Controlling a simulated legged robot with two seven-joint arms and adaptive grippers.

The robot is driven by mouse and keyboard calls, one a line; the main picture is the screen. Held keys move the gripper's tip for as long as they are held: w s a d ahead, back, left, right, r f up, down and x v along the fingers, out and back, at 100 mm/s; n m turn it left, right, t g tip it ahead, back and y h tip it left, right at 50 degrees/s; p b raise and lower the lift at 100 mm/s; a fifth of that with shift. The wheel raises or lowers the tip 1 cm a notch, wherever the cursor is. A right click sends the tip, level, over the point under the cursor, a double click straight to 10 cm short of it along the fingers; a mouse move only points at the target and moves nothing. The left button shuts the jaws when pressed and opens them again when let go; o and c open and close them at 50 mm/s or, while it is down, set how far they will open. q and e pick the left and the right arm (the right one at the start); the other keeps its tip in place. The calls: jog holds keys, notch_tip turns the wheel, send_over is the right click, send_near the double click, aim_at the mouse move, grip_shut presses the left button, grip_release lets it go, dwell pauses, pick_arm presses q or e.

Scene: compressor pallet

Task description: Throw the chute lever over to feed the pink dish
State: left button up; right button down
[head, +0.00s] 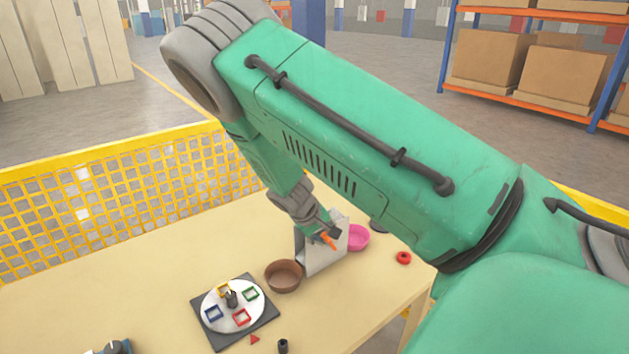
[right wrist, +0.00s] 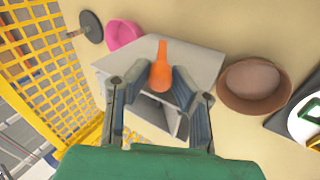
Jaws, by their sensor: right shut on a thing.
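The grey chute box (head: 313,258) stands on the table between the pink dish (head: 358,237) on its right and the brown bowl (head: 284,276) on its left. My right gripper (head: 327,235) is at the top of the box, shut on the orange chute lever (head: 329,242). In the right wrist view the lever (right wrist: 161,66) shows between the two fingers (right wrist: 158,88), above the chute box (right wrist: 205,65); which way it leans is unclear. The pink dish (right wrist: 124,34) lies beyond the box there. My left gripper (head: 114,347) shows only partly at the bottom edge.
A round white plate (head: 232,316) with coloured square frames sits on a dark base (head: 262,332). A yellow mesh fence (head: 100,190) runs behind. The table's left part is clear.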

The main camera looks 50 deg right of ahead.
jog(key=shift+d, duration=0.1)
jog(key=shift+w+a, duration=0.1)
jog(key=shift+a, duration=0.1)
pick_arm(q)
jog(key=shift+a, duration=0.35)
pick_arm(e)
jog(key=shift+f, duration=0.1)
jog(key=c, duration=1.4)
grip_release()
pick_arm(q)
jog(key=shift+f, duration=0.1)
